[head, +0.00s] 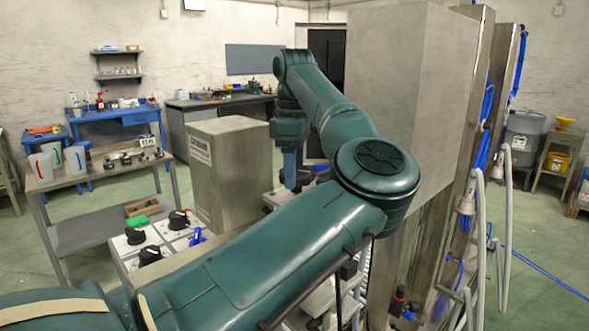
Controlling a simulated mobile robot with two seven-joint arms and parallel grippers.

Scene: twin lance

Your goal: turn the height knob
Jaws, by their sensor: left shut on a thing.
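My left arm comes in from the lower left, bends at the elbow, and ends at my left gripper (290,182), which points down behind the forearm. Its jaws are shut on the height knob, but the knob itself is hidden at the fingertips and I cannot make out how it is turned. Other black knobs (179,218) and a blue knob (197,237) sit on light panels left of my arm, apart from the gripper. My right gripper is not in view.
A tall grey block (405,90) stands close right of my forearm. A smaller grey box (229,170) stands left of the gripper. A table with cups (75,158) is at left. Pale hoses (482,240) hang at right.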

